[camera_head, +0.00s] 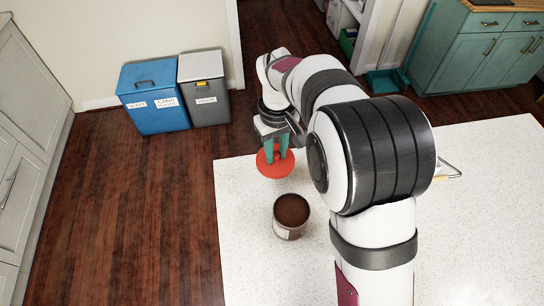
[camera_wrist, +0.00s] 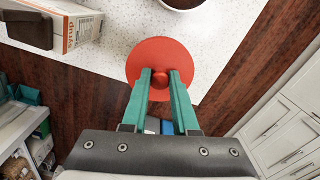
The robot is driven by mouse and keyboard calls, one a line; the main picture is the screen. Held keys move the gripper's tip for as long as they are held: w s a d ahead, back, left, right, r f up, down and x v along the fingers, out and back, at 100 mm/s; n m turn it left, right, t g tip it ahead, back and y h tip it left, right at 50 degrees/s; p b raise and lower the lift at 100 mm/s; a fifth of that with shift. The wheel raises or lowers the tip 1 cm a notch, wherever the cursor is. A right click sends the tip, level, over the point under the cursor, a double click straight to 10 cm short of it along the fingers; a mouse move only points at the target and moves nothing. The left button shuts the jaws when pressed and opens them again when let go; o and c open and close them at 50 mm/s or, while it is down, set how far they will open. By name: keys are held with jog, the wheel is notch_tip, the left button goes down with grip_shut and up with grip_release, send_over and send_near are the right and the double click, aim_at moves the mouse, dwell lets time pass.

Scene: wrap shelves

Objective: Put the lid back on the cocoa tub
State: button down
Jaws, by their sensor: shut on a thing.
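The cocoa tub (camera_head: 291,221) stands upright and open on the counter, with brown powder inside. Part of the tub (camera_wrist: 184,3) also shows at the top edge of the wrist view. The round red lid (camera_head: 268,165) is held by my gripper (camera_head: 277,155) beyond the tub, near the counter's far left corner. In the wrist view my gripper (camera_wrist: 161,79) has its green fingers shut on the small knob in the middle of the lid (camera_wrist: 145,55). The lid is apart from the tub. Its underside is hidden.
The speckled white counter (camera_head: 244,262) is clear around the tub. In the wrist view a printed box (camera_wrist: 72,28) with a dark thing at its end lies on the counter. A blue bin (camera_head: 152,95) and a grey bin (camera_head: 205,90) stand on the floor beyond.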

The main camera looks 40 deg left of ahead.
jog(key=s+d+r, duration=0.5)
jog(key=s+d, duration=0.2)
jog(key=d, duration=0.2)
jog(key=shift+n, duration=0.4)
jog(key=shift+s+d+f, duration=0.1)
jog(key=shift+d+f, duration=0.05)
jog(key=shift+f, duration=1.45)
jog(key=shift+s+d+f, duration=0.1)
jog(key=shift+f, duration=1.5)
jog(key=shift+f, duration=0.15)
jog(key=shift+c, duration=0.6)
grip_release()
